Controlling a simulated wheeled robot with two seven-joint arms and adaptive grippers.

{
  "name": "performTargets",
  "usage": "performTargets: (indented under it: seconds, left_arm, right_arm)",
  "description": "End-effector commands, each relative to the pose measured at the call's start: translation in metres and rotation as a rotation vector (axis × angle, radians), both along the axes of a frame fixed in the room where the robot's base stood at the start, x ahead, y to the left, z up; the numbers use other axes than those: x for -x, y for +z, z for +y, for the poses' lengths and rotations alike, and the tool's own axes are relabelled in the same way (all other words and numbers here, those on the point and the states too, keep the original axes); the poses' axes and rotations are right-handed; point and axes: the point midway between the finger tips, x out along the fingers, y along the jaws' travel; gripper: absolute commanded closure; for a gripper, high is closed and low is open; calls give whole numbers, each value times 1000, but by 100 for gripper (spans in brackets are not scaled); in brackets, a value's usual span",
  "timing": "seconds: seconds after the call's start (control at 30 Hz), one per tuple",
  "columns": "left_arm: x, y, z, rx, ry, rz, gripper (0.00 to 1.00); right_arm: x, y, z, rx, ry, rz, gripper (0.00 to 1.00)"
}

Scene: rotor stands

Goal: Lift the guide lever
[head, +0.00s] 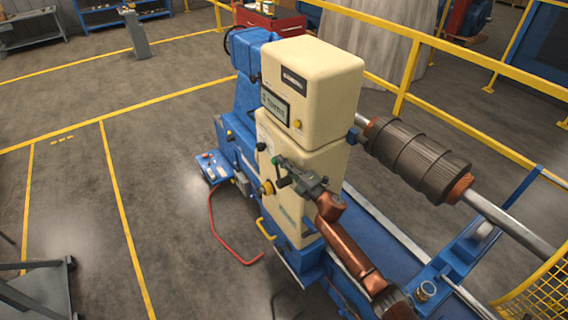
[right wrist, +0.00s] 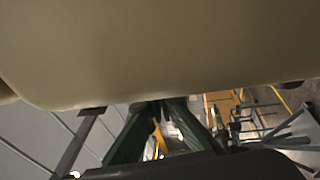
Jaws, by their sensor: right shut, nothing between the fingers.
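The cream machine cabinet (head: 312,90) stands on a blue machine bed. A small green knob (head: 275,160) shows at the cabinet's front beside my right gripper; it looks like the end of the guide lever, whose shaft is mostly hidden by the gripper. My right gripper (head: 284,175) is shut and empty, close to the cabinet front and just beside the knob. I cannot tell whether it touches the lever. In the right wrist view a pale cream surface (right wrist: 160,50) fills the upper half, and the lever cannot be made out. My left gripper is not in view.
A ribbed rotor (head: 415,160) on a steel shaft lies right of the cabinet. A yellow railing (head: 405,75) runs behind, and a yellow mesh guard (head: 540,295) stands at lower right. A blue control box (head: 213,167) with a red cable is at left. The floor left is mostly clear.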

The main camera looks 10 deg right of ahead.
Motion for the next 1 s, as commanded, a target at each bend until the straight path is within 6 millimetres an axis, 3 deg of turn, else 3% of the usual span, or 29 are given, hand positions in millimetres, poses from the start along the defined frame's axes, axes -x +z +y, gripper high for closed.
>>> performTargets:
  seconds: [0.67,0.87,1.0]
  left_arm:
    - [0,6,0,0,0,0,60]
    - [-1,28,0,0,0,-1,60]
    - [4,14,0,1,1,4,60]
  right_arm:
    - [3,5,-3,1,1,-1,100]
    - [21,23,-14,2,8,0,100]
    - [46,30,-28,7,9,-3,100]
